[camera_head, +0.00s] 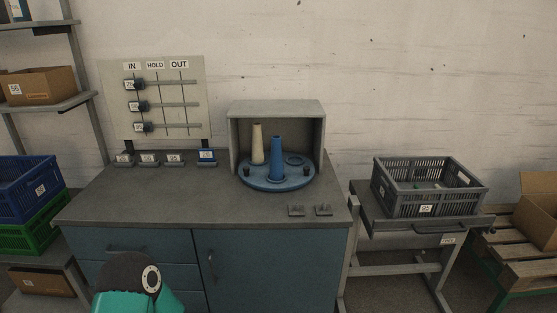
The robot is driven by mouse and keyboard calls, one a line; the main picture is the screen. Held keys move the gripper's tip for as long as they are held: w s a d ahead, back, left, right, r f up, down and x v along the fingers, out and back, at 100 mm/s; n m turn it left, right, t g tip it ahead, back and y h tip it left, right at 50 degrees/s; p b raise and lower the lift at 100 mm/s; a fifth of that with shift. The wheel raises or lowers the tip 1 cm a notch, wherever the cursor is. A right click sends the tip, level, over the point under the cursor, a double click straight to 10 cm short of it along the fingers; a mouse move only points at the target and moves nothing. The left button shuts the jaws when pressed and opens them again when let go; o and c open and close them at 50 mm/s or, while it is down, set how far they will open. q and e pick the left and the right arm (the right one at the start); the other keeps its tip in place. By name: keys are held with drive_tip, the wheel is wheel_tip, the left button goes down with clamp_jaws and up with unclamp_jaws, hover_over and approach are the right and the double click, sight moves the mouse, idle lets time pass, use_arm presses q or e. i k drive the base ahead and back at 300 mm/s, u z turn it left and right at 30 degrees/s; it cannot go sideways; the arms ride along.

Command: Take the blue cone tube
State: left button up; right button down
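The turntable sits inside a grey open-fronted housing (276,108) on the workbench. A flat dark-blue ring (294,159) lies on the turntable to the right. Neither of my grippers shows; only a teal and dark arm part of mine is visible at the bottom left.
A board (155,98) with IN, HOLD, OUT sliders stands behind. A grey crate (428,187) is on a stand at right; blue and green crates (26,186) are left.

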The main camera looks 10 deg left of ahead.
sight(276, 168)
drive_tip(key=i, duration=0.85)
